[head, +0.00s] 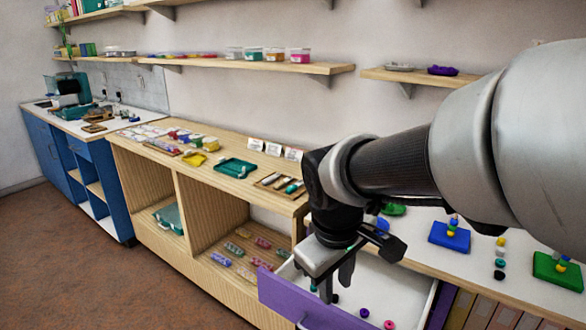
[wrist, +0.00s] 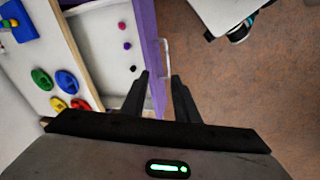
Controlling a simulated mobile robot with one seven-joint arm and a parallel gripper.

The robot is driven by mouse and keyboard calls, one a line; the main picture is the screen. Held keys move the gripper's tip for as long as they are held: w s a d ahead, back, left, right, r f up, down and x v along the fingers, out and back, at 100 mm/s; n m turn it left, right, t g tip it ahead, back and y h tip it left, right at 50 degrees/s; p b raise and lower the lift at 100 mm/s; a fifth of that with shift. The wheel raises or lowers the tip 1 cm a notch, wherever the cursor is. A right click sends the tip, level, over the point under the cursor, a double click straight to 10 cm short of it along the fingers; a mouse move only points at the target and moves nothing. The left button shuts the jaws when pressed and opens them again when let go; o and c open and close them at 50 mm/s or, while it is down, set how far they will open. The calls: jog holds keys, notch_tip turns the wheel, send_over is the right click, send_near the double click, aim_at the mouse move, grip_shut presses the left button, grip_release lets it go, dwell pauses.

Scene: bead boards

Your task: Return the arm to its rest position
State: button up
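My arm reaches in from the right in the head view, with my gripper (head: 336,284) pointing down over the open purple-fronted drawer (head: 290,300). Inside the drawer lie a pink bead (wrist: 122,26), a purple bead (wrist: 127,46) and a black bead (wrist: 132,69), apart from the fingers. My arm hides part of the counter behind it.
Right of the drawer, a white counter holds a blue board (head: 449,236) and a green board (head: 558,271) with stacked beads, and loose beads (head: 500,252) between them. A wooden bench (head: 130,148) with trays stands left. Shelves line the wall above. The floor (head: 90,260) in front is clear.

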jog(key=s+d+r+m+t+y, duration=0.1)
jog(key=s+d+r+m, duration=0.2)
jog(key=s+m, duration=0.15)
jog(key=s+d+r+m+t, duration=0.2)
jog(key=s+d+r+m, duration=0.1)
jog(key=s, duration=0.2)
notch_tip(320, 180, up, 19)
jog(key=p, duration=1.9)
jog(key=shift+s+f, duration=0.1)
jog(key=shift+f, duration=0.05)
